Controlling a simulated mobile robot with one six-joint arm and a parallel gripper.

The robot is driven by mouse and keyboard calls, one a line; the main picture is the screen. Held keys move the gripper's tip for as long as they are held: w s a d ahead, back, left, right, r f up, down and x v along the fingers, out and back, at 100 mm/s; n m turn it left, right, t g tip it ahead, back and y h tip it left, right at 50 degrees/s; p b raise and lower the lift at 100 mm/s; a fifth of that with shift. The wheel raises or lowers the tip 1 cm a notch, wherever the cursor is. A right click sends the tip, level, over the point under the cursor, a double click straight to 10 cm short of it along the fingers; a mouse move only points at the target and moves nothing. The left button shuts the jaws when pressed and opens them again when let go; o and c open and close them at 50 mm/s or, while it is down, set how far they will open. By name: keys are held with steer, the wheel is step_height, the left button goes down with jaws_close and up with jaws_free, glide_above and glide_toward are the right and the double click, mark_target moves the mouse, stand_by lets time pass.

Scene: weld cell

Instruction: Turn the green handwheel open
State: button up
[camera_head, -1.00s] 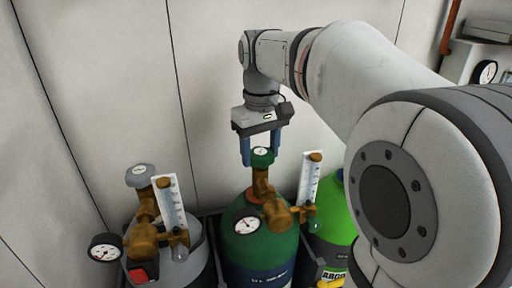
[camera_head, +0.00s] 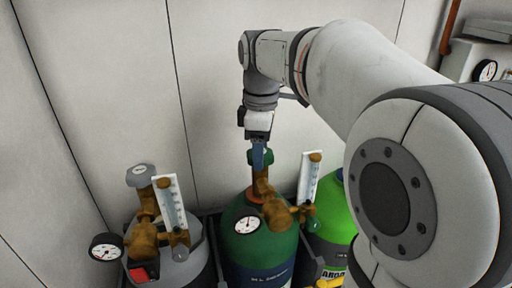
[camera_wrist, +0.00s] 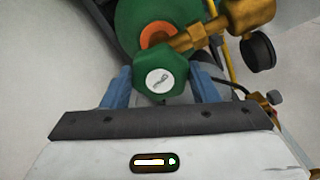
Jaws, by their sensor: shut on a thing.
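The green handwheel (camera_head: 266,157) tops the valve of the dark green cylinder (camera_head: 284,243) in the middle of the head view. In the wrist view the handwheel (camera_wrist: 160,77) is a faceted green knob with a white round label, in front of the cylinder's green shoulder. My gripper (camera_head: 258,158) comes down on it from above, turned so one blue finger hides most of the other and part of the wheel. In the wrist view my gripper (camera_wrist: 162,88) has a blue finger on each side of the wheel and is shut on it.
A brass regulator (camera_head: 279,213) with a gauge and a white flowmeter (camera_head: 308,178) sits just below the wheel. A grey cylinder (camera_head: 184,268) with a grey handwheel (camera_head: 140,175) stands left, a bright green cylinder (camera_head: 332,232) right. The pale wall (camera_head: 215,90) is close behind.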

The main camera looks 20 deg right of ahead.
steer(key=shift+n, duration=0.7)
steer(key=o, duration=1)
steer(key=shift+r, duration=0.1)
step_height(320, 180, up, 8)
steer(key=shift+f, duration=0.2)
